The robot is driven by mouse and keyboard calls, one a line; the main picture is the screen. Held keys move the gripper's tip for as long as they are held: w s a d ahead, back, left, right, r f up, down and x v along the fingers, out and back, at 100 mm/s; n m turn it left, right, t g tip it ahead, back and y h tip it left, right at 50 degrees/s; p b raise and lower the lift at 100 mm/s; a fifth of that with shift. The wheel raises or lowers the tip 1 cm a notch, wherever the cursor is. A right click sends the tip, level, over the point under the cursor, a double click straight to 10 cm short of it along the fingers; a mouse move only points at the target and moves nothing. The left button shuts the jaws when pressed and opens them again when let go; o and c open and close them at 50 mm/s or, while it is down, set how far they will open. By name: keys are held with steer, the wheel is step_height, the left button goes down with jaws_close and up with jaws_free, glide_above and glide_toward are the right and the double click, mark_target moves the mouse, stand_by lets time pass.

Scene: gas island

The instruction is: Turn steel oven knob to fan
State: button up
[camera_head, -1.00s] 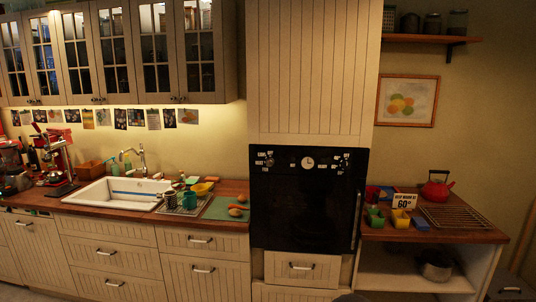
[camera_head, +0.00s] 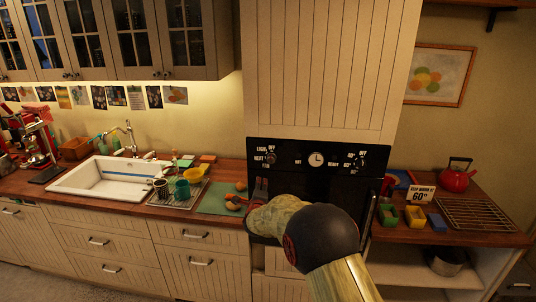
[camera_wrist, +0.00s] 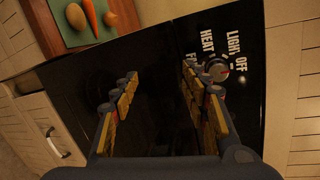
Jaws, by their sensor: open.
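The black oven panel (camera_head: 300,152) carries a steel knob (camera_head: 270,158) at its left, ringed by the labels LIGHT, OFF, HEAT and one partly readable label. The same knob shows in the wrist view (camera_wrist: 217,70), just past the right finger, with a small red mark on the side near OFF. A second knob (camera_head: 359,162) sits at the panel's right, and a round clock (camera_head: 316,159) is between them. My gripper (camera_head: 261,184) is open and empty, below the left knob in the head view. In the wrist view its fingers (camera_wrist: 158,82) are spread before the dark oven front, apart from the knob.
A green cutting board (camera_head: 215,197) with vegetables lies on the wooden counter left of the oven. A sink (camera_head: 110,176) is further left. On the right counter stand a red kettle (camera_head: 457,175), a 60° sign (camera_head: 420,194), small coloured boxes and a wire rack (camera_head: 475,212).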

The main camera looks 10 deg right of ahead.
mark_target(271, 160)
steer(key=w+d+r+m+t+h, duration=0.1)
steer(key=d+r+m+t+h, duration=0.2)
steer(key=r+m, duration=0.4)
steer(key=shift+n+g, duration=0.3)
steer(key=shift+g, duration=0.2)
steer(key=shift+d+p+x, duration=0.15)
steer(key=shift+p+x, duration=0.15)
steer(key=shift+x, duration=1.75)
steer(key=shift+d+p+x, duration=0.15)
steer(key=shift+p+x, duration=0.1)
steer(key=shift+x, duration=1.8)
steer(key=shift+s+r, duration=0.1)
steer(key=shift+r, duration=0.05)
steer(key=c, duration=0.3)
steer(key=c, duration=0.7)
steer(key=shift+c, duration=0.6)
